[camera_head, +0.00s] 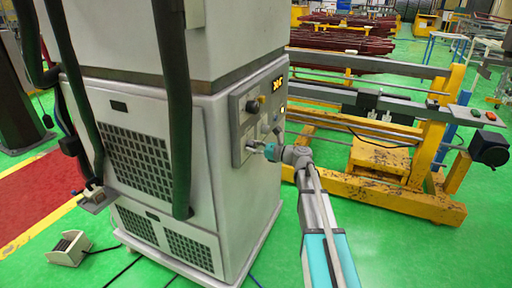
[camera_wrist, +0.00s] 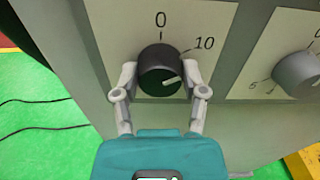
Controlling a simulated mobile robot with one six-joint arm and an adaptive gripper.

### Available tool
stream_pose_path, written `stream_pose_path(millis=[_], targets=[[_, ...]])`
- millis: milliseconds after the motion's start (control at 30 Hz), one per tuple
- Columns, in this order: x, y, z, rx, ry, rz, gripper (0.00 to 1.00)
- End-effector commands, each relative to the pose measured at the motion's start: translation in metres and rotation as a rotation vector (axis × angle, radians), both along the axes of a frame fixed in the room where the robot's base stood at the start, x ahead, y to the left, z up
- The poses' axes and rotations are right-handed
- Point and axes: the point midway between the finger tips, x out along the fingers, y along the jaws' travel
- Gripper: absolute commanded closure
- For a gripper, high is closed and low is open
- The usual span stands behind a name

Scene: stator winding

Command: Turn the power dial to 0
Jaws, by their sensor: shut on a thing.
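The power dial (camera_wrist: 160,62) is a round black knob on a white plate (camera_wrist: 108,22) marked 0 above it and 10 at its upper right. Its white pointer line is on the lower right of the knob's face, slanting up to the right, away from the 0. My gripper (camera_wrist: 163,84) has one finger on each side of the knob and is shut on it. In the head view my gripper (camera_head: 268,152) reaches the panel (camera_head: 236,108) on the grey cabinet; the knob there is hidden or too small to tell.
A second, grey knob (camera_wrist: 297,73) sits on its own plate to the right. A yellow-framed machine (camera_head: 430,130) stands to the right. Dark hoses (camera_head: 178,110) hang before the cabinet, and a small box (camera_head: 69,248) lies on the floor.

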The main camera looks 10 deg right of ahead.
Motion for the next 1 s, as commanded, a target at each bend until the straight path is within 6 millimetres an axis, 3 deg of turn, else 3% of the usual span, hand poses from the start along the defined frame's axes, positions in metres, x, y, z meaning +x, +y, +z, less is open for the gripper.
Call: stream_pose_path(millis=[67,100,233,567,1000], targets=[[-0.001,0.001,0.000,0.000,0.000,0.003,0.90],[0.001,-0.014,0.000,-0.001,0.001,-0.001,0.92],[0.000,-0.003,0.000,-0.002,-0.003,0.000,0.92],[0.000,0.002,0.000,-0.049,-0.071,0.002,0.92],[0.000,0.003,0.000,-0.246,-0.343,0.005,0.92]])
